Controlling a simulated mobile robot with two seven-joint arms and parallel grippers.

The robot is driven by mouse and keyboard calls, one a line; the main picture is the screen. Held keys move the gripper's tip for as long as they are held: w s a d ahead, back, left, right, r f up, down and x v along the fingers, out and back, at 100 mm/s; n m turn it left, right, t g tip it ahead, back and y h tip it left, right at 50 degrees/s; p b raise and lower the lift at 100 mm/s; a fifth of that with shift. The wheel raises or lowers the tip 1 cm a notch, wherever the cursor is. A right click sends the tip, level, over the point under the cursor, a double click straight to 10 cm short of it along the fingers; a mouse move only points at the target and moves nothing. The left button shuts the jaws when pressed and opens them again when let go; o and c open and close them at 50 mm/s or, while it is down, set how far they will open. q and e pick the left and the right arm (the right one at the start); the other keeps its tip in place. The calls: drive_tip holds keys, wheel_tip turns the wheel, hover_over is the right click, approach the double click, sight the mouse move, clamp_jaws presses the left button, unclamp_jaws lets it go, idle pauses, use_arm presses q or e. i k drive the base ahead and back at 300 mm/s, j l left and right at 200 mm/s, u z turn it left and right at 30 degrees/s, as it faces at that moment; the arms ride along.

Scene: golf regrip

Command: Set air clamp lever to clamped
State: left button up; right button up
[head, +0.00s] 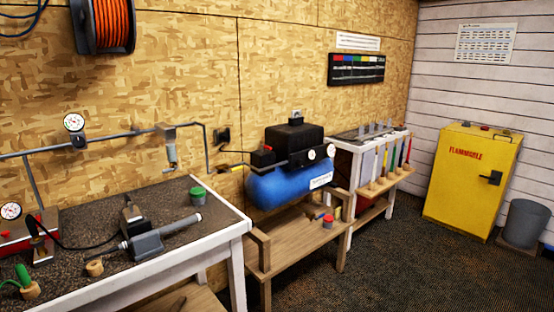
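A grey clamp-like device (147,243) with a light cylindrical rod pointing right sits on the dark top of the workbench at the left. A small upright piece with a dark top (131,212) stands just behind it. A red unit with a gauge (15,232) is at the left edge, with a black lever-like part on a metal bracket (40,243) beside it. I cannot tell which part is the air clamp lever, or its setting. Neither of my grippers is in view.
The workbench (232,226) also holds a green-lidded jar (198,195) and a small wooden cup (95,267). A blue compressor (285,180) stands on a wooden stand to the right. A yellow cabinet (465,200) and grey bin (524,223) are far right. The carpet (400,270) is clear.

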sight(130, 204)
drive_tip(key=j+u, duration=0.15)
drive_tip(key=u, duration=0.15)
drive_tip(key=l+u, duration=0.15)
drive_tip(key=u, duration=1.1)
